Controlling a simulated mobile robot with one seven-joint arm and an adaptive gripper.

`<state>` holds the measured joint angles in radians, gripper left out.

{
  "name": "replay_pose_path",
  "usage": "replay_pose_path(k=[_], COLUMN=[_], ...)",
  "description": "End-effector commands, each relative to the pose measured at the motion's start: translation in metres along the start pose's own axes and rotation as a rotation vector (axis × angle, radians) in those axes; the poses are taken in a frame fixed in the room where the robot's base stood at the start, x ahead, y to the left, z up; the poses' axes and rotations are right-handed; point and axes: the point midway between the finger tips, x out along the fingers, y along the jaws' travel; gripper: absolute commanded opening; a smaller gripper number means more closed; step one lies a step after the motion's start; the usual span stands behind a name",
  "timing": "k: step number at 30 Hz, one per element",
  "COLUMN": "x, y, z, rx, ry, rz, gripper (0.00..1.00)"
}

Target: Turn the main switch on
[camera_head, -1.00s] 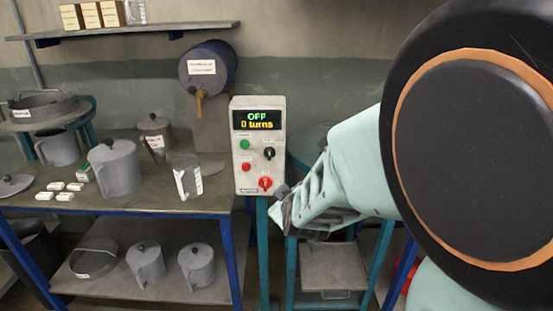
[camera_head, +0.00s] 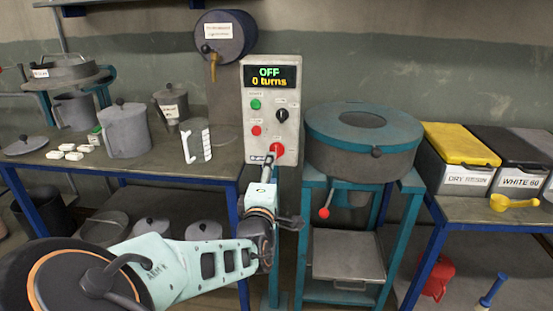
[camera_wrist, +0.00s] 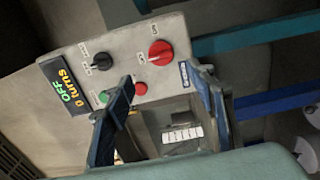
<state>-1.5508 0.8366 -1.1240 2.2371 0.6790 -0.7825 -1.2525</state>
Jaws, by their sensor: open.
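The grey control box (camera_head: 286,88) stands on a post in the middle of the head view. Its display (camera_head: 273,77) reads OFF and 0 turns. The red rotary knob (camera_head: 277,150) sits low on its face and shows large in the wrist view (camera_wrist: 160,52). My gripper (camera_head: 269,159) is open at the box's lower edge, with its tips close to the red knob.
A black knob (camera_head: 281,115), a green button (camera_head: 255,104) and a small red button (camera_head: 256,131) share the box's face. A round teal-rimmed machine (camera_head: 335,124) stands close on the right. A bench with jugs (camera_head: 124,133) is on the left.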

Motion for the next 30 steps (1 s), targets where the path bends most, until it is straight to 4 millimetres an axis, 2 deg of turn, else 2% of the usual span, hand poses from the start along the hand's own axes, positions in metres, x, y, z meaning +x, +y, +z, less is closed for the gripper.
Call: replay_pose_path(k=[15, 21, 30], x=[0.083, 0.098, 0.1], y=[-0.002, -0.002, -0.001], z=[0.002, 0.001, 0.001], rx=[0.002, 0.002, 0.002], ry=[-0.002, 0.0, -0.001], rz=[-0.002, -0.003, -0.004], gripper=[0.51, 0.51, 0.51])
